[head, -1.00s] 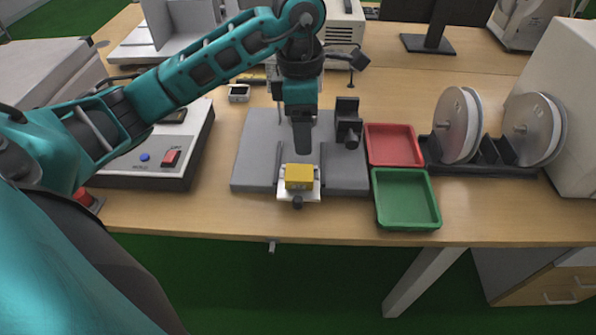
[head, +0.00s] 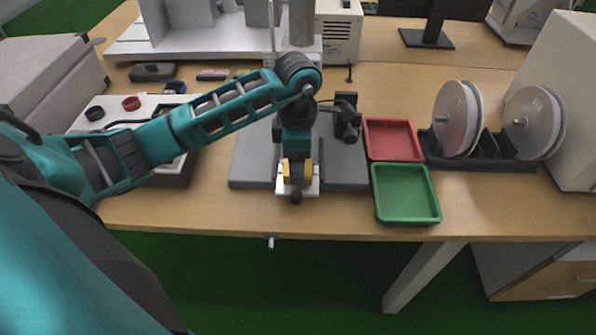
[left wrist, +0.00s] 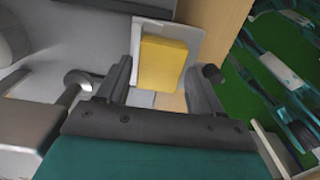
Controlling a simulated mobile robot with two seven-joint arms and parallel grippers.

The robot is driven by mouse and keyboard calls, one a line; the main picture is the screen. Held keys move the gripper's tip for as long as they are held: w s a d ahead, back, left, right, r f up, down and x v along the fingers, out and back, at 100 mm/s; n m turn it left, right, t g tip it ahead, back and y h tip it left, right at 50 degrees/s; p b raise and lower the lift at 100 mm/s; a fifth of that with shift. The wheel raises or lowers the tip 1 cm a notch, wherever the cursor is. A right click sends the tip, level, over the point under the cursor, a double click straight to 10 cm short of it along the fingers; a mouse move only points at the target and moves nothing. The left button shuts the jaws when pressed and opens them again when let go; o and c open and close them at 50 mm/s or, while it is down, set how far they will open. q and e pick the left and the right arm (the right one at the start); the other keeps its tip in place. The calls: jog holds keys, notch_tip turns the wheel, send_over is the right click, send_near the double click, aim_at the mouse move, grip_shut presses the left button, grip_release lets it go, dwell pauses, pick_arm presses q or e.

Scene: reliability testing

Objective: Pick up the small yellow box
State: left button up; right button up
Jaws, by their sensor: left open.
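The small yellow box (head: 307,172) sits on a small white platform (head: 312,190) at the front of a grey fixture plate (head: 345,175). My left gripper (head: 297,178) is right over the box in the head view and hides its middle. In the left wrist view the yellow box (left wrist: 162,62) lies ahead, between the lines of the two open fingers of my left gripper (left wrist: 157,85). Whether the fingers touch the box cannot be told. The right gripper is not in view.
A red tray (head: 392,140) and a green tray (head: 406,195) stand right of the fixture. A dark rack with silver reels (head: 458,118) is further right. A black clamp (head: 347,115) stands on the plate's back right. The table's front edge is close to the platform.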

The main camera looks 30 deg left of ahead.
pick_arm(q)
jog(key=shift+f, duration=0.4)
jog(key=shift+c, duration=0.2)
jog(key=c, duration=0.7)
jog(key=shift+c, duration=0.4)
jog(key=shift+r, duration=0.2)
